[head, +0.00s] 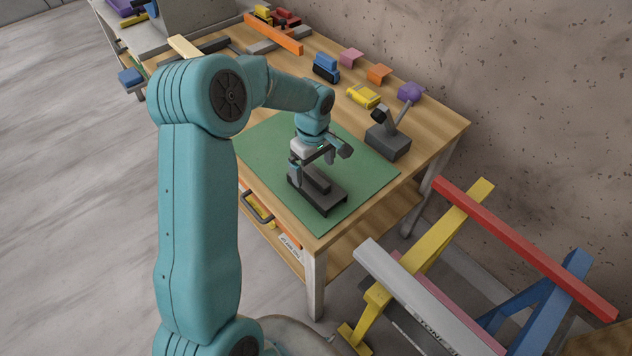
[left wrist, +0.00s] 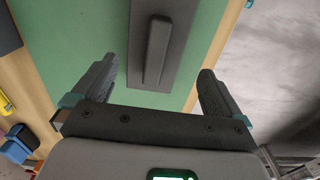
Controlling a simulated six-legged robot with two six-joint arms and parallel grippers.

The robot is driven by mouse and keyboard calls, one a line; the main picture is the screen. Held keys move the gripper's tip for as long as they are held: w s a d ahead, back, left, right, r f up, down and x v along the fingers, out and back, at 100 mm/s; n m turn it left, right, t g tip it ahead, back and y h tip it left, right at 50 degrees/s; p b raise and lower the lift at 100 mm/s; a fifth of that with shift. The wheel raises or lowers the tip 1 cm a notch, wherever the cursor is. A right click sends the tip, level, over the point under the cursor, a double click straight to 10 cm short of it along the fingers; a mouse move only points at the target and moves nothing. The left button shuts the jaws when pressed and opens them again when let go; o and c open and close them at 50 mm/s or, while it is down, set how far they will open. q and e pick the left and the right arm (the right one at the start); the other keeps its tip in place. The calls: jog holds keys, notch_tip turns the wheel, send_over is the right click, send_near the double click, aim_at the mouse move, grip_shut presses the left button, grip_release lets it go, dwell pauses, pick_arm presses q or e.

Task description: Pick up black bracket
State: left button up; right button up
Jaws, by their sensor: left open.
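The black bracket (head: 330,201) is a dark flat plate with a raised bar along it. It lies on the green mat (head: 262,146) near the front corner of the wooden workbench. It also shows in the left wrist view, where its plate (left wrist: 143,70) runs up past the top edge. My left gripper (head: 319,166) is open, above the bracket and partly in front of it. In the left wrist view the fingers (left wrist: 158,80) are spread wide to either side of the bracket's near end, with nothing between them gripped. My right gripper is not in view.
A dark grey block with a tilted rod (head: 388,142) stands right of the mat. A yellow block (head: 363,95), a blue block (head: 326,67) and a purple piece (head: 411,92) lie along the back. Coloured beams (head: 430,300) stand beside the bench at the lower right.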

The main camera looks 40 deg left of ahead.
aim_at(316, 176)
pick_arm(q)
jog(key=f, duration=0.1)
jog(key=f+p, duration=0.1)
jog(key=f, duration=0.2)
jog(key=shift+w+d+f, duration=0.1)
jog(key=shift+w+d, duration=0.2)
jog(key=shift+w, duration=0.05)
jog(key=shift+s+f, duration=0.1)
jog(key=shift+f, duration=0.3)
jog(key=shift+c, duration=0.3)
jog(key=c, duration=0.8)
